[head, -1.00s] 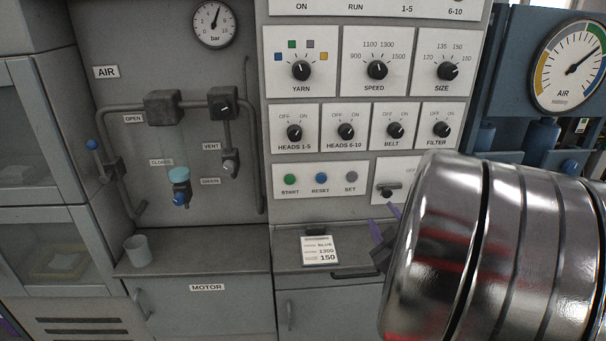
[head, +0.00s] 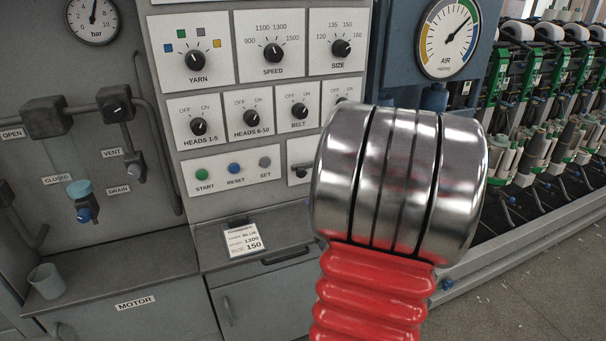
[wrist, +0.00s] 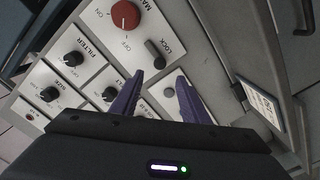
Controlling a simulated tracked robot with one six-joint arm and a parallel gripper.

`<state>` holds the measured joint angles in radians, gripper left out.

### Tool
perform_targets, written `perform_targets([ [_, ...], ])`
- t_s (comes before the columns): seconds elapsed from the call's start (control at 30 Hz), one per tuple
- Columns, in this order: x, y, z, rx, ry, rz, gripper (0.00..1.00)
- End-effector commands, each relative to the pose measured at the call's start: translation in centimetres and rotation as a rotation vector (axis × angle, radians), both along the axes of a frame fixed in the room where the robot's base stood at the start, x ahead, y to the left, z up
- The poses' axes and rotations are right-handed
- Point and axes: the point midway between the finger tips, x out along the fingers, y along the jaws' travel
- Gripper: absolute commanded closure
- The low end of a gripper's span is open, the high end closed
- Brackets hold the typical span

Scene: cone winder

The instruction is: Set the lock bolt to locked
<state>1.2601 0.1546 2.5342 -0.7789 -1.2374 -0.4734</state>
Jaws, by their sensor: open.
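The lock bolt (wrist: 155,52) is a short dark grey bar with a rounded end on a white panel, beside the word LOCK, in the wrist view. The red main knob (wrist: 125,14) with ON and OFF marks is on the same panel. My gripper (wrist: 160,76) is open and empty. Its two purple fingers point toward the panel, with their tips close to the bolt in the picture; I cannot tell the depth gap. In the head view the bolt (head: 300,171) shows at the edge of my arm, which hides my gripper and the panel's right part.
The FILTER knob (wrist: 74,59) and other dark knobs sit close beside the lock panel. START, RESET and SET buttons (head: 235,168) are left of it in the head view. A card (head: 243,240) stands on the ledge below. A winding machine (head: 545,120) stands to the right.

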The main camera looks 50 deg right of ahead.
Motion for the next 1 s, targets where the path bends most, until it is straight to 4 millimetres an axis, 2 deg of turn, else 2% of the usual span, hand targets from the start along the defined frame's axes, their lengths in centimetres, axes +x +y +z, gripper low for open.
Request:
perform_targets([
  [0.7,9.2,-5.4,0.0,0.000,0.000,0.001,0.59],
  [1.0,10.7,-6.3,0.0,0.000,0.001,-0.001,0.59],
])
